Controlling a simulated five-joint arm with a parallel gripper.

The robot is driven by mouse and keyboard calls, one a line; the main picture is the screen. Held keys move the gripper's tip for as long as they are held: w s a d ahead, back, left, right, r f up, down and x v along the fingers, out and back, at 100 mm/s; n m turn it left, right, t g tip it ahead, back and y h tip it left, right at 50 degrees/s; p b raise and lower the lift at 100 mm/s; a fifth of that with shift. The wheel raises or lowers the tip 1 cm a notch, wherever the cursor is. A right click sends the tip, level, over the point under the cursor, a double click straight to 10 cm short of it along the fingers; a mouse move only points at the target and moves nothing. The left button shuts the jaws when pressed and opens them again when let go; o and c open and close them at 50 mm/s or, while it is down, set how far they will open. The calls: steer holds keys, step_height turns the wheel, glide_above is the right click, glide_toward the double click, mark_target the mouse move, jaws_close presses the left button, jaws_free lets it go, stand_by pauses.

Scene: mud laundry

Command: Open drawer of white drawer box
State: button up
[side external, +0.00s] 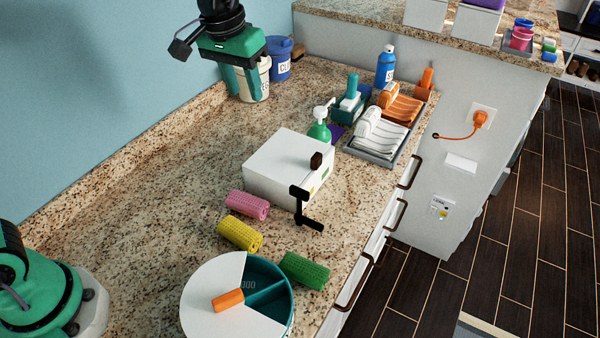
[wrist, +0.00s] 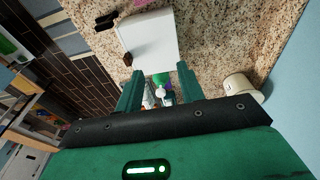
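The white drawer box (side external: 279,163) sits on the granite counter near its middle. A brown knob (side external: 316,161) stands out at its right side, and the drawer looks closed. A black bracket-like piece (side external: 303,205) stands in front of the box. The wrist view shows the white box (wrist: 153,36) and the brown knob (wrist: 128,60) beyond the fingers. My gripper (side external: 243,85) is high at the back left, well away from the box. In the wrist view, my gripper (wrist: 159,82) has its two green fingers apart with nothing held between them.
A pink cylinder (side external: 247,204), a yellow one (side external: 240,233) and a green one (side external: 304,270) lie left and front of the box. A round divided container (side external: 213,285) is at the front. A green pump bottle (side external: 319,131) and racks (side external: 372,152) stand behind. Open counter lies left.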

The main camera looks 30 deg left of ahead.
steer(key=w+d+f+g, duration=0.1)
steer(key=w+d+f, duration=0.4)
steer(key=d, duration=0.1)
steer(key=g, duration=0.1)
glide_above(317, 155)
steer(key=shift+y, duration=0.3)
step_height(317, 155, down, 5)
steer(key=shift+f, duration=0.1)
steer(key=shift+f, duration=0.2)
steer(key=shift+f, duration=3.7)
jaws_close()
